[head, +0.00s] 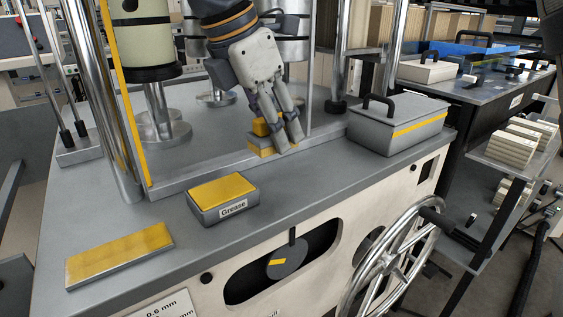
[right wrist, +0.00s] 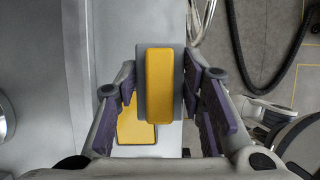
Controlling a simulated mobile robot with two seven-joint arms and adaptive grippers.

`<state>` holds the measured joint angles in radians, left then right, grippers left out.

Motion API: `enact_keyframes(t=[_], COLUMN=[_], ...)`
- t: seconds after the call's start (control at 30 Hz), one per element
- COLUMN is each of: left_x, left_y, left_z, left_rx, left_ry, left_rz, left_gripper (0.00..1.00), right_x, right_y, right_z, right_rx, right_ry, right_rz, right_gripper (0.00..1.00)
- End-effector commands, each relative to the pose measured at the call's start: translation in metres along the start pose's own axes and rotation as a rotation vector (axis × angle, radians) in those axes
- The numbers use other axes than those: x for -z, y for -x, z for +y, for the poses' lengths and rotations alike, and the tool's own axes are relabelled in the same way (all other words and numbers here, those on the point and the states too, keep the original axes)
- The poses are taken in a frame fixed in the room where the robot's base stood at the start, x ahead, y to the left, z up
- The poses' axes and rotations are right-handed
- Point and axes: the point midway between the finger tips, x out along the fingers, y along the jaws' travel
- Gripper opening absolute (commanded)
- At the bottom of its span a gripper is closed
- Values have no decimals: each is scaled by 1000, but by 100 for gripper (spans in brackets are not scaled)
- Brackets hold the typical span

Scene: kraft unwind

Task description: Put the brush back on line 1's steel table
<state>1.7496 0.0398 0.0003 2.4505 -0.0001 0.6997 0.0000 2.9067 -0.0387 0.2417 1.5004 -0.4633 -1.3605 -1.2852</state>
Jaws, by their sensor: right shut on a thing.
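The brush, a small grey block with a yellow top (head: 259,145), is between the fingers of my right gripper (head: 283,141). In the right wrist view the brush (right wrist: 160,85) stands lengthwise between the purple-padded fingers of the gripper (right wrist: 161,90), which is shut on it. It is at the steel table (head: 330,155), close to the raised ledge; I cannot tell whether its underside touches the tabletop. Fingers hide part of it in the head view. My left gripper is not in view.
A grease box (head: 222,198) with a yellow top and a flat yellow pad (head: 119,255) lie at the table's front left. A grey handled case (head: 397,125) stands to the right. A handwheel (head: 390,258) sticks out in front. Tabletop between grease box and case is clear.

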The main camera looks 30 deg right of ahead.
Motion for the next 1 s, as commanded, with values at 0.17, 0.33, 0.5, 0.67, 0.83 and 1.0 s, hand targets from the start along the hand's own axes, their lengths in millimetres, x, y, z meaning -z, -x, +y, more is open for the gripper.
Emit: enact_keyframes(t=[0.17, 0.33, 0.5, 0.67, 0.83, 1.0], left_x=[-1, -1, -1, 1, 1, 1], left_y=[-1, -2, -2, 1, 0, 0], left_z=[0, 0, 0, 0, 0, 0], left_rx=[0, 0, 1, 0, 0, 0], left_ry=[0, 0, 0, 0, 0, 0], left_rz=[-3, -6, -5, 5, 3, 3], left_gripper=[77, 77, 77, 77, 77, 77], right_x=[-16, -21, -21, -12, -12, -10], right_y=[-50, -76, -96, -116, -116, -119], right_z=[27, 39, 44, 44, 44, 43], right_rx=[10, 6, 7, 1, 2, 4], right_ry=[2, 1, 3, 1, 1, 1], right_rz=[3, 3, 2, 1, 2, 2], right_gripper=[6, 6, 6, 6, 6, 47])
